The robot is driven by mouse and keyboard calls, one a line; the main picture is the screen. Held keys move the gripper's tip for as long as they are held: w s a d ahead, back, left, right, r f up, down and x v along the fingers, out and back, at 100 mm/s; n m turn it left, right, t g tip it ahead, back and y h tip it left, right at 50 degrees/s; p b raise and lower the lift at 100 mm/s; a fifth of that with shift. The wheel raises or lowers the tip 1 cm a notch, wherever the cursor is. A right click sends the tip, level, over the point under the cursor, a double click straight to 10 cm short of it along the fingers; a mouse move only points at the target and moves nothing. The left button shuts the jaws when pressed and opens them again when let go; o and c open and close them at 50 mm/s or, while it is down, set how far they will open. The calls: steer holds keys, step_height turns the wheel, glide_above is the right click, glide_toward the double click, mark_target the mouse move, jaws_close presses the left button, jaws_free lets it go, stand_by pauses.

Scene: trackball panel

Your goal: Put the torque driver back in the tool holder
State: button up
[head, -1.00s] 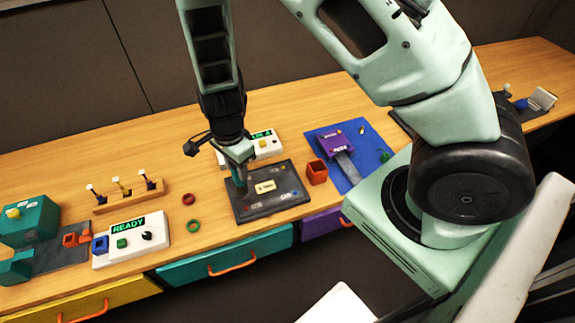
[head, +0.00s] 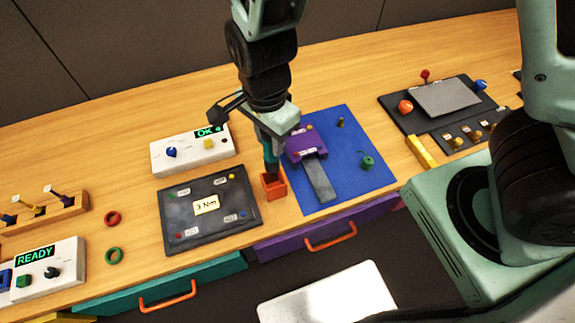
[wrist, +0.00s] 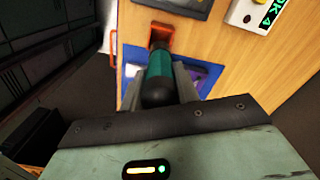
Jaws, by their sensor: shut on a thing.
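My gripper (head: 272,132) points down over the orange-red tool holder (head: 275,188), a small open box right of the dark panel. It is shut on the torque driver (head: 271,156), which has a teal and black handle. The driver hangs nearly upright, its lower end at the holder's opening; I cannot tell how far inside it is. In the wrist view the driver (wrist: 160,66) lies between both fingers (wrist: 163,88), its far end overlapping the holder (wrist: 160,28).
The dark panel (head: 175,222) with a "3 Nm" label lies left of the holder. A blue mat (head: 350,170) with a purple fixture (head: 305,143) is close on the right. A white box (head: 190,153) reading OK stands behind.

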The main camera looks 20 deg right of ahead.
mark_target(271, 161)
steer(key=shift+f, duration=3.9)
steer(key=o, duration=1)
steer(key=shift+f+b, duration=0.15)
steer(key=shift+b, duration=0.15)
